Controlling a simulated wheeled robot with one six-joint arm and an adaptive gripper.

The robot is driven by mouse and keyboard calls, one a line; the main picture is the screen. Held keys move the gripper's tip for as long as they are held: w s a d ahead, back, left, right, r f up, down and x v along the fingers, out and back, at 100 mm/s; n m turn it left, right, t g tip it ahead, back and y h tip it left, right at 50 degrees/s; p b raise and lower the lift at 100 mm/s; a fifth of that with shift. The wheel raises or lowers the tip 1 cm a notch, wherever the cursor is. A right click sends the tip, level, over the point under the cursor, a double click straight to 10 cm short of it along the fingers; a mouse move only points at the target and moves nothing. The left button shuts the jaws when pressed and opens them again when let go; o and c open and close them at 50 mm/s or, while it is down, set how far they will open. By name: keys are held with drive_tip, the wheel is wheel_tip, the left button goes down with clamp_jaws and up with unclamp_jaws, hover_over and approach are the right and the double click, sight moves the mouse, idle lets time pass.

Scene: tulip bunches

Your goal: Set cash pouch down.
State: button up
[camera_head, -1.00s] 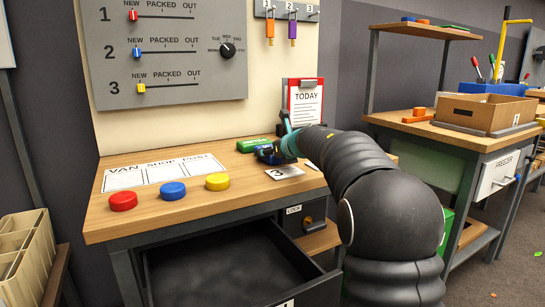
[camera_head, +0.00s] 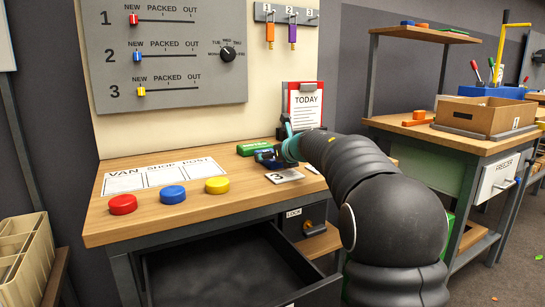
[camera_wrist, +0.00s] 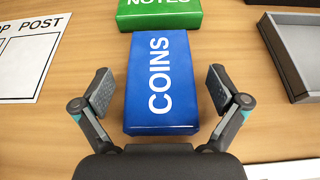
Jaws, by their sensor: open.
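A blue pouch (camera_wrist: 160,85) marked COINS lies flat on the wooden desk top, between the two fingers of my gripper (camera_wrist: 160,92) in the wrist view. The fingers are open, with a gap to the pouch on each side. A green pouch (camera_wrist: 158,8) marked NOTES lies just beyond it. In the head view the green pouch (camera_head: 252,147) shows at the back of the desk, and the blue pouch (camera_head: 265,156) is partly hidden by my gripper (camera_head: 284,150).
A VAN, SHOP, POST sheet (camera_head: 160,174) and red (camera_head: 123,204), blue (camera_head: 171,195) and yellow (camera_head: 217,185) buttons lie left on the desk. A grey tray (camera_wrist: 295,50) stands right of the pouches. An open drawer (camera_head: 225,270) sticks out below.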

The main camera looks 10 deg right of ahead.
drive_tip(key=v, duration=1.1)
drive_tip(key=shift+s+r, duration=0.15)
drive_tip(key=shift+s, duration=0.15)
